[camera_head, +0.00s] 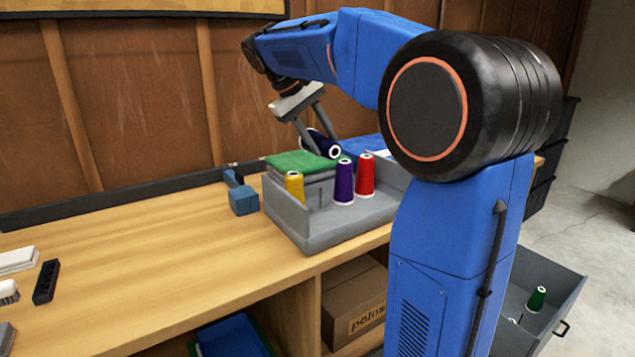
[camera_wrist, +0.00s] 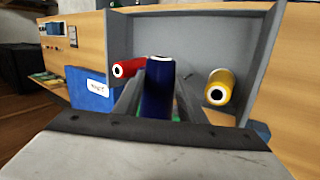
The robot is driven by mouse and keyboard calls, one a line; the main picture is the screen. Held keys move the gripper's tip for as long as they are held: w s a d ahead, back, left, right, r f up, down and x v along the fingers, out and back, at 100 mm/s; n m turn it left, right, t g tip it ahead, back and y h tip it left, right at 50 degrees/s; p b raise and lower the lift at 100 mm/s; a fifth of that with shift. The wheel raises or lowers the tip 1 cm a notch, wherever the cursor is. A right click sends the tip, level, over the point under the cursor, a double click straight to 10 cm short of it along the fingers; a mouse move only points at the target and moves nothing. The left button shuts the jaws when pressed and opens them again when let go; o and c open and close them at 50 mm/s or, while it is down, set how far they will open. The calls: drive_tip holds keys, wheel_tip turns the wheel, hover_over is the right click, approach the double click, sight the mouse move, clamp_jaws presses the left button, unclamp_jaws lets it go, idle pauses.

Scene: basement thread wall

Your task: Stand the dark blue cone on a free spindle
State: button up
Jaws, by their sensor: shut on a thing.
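My gripper (camera_head: 315,132) is shut on the dark blue cone (camera_head: 320,142) and holds it tilted above the back of the grey spindle tray (camera_head: 325,232). In the wrist view the dark blue cone (camera_wrist: 158,95) sits between the fingers. The tray holds a yellow cone (camera_head: 294,187), a purple cone (camera_head: 344,182) and a red cone (camera_head: 366,175). A thin bare spindle (camera_head: 320,193) seems to stand between yellow and purple. The wrist view shows the red cone (camera_wrist: 128,68) and yellow cone (camera_wrist: 219,87); the purple one is hidden there, apparently behind the held cone.
An open drawer (camera_head: 560,318) at lower right holds a green cone (camera_head: 536,299).

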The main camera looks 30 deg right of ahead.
wheel_tip(320, 180, down, 8)
drive_tip(key=shift+r, duration=0.2)
idle(0.3)
drive_tip(key=shift+f, duration=0.6)
drive_tip(key=o, duration=1)
drive_tip(key=v, duration=1.3)
drive_tip(key=shift+s+d+r, duration=0.1)
drive_tip(key=shift+d+r, duration=0.05)
